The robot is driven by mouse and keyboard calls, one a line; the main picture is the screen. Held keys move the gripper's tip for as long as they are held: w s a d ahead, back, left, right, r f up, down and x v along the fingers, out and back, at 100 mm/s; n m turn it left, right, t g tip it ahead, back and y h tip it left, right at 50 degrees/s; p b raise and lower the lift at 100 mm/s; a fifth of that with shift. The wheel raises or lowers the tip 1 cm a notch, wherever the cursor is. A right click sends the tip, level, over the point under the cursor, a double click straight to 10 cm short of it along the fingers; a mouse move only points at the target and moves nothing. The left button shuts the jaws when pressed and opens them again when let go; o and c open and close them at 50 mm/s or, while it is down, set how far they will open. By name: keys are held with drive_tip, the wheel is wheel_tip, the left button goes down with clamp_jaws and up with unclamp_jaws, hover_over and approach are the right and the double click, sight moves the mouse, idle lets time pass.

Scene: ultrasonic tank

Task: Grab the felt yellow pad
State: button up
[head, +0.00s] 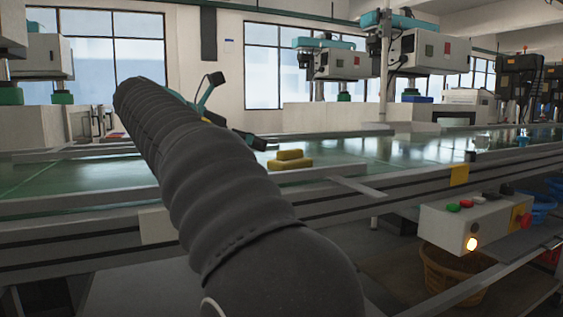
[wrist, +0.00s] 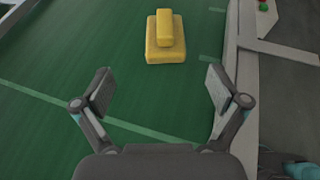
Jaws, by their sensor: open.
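A yellow pad (wrist: 166,47) lies on the green belt (wrist: 60,75) at the top middle of the wrist view. It has a wide lower block with a narrower yellow block on top. It also shows in the head view (head: 289,160), just right of my arm. My gripper (wrist: 157,88) is open and empty in the wrist view. The pad is beyond its fingertips, apart from them and roughly in line with the gap. In the head view my sleeved arm hides part of the belt and most of my gripper.
A grey rail (wrist: 232,60) runs along the belt's right side in the wrist view, close to my right finger. In the head view a control box (head: 474,222) with buttons hangs at the front right. Machines (head: 340,62) stand behind the belt. The belt around the pad is clear.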

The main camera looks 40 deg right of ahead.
sight(279, 156)
drive_tip(key=x, duration=0.5)
drive_tip(key=b+x, duration=0.1)
drive_tip(key=x, duration=0.1)
drive_tip(key=shift+s+d+f, duration=0.15)
drive_tip(key=shift+s, duration=0.05)
drive_tip(key=shift+s+b+x, duration=0.15)
drive_tip(key=shift+b+x, duration=0.2)
drive_tip(key=shift+x, duration=0.95)
drive_tip(key=shift+s+b+x, duration=0.1)
drive_tip(key=shift+b+x, duration=0.2)
drive_tip(key=shift+x, duration=1)
drive_tip(key=shift+f, duration=0.2)
drive_tip(key=c, duration=1.2)
drive_tip(key=shift+c, duration=0.2)
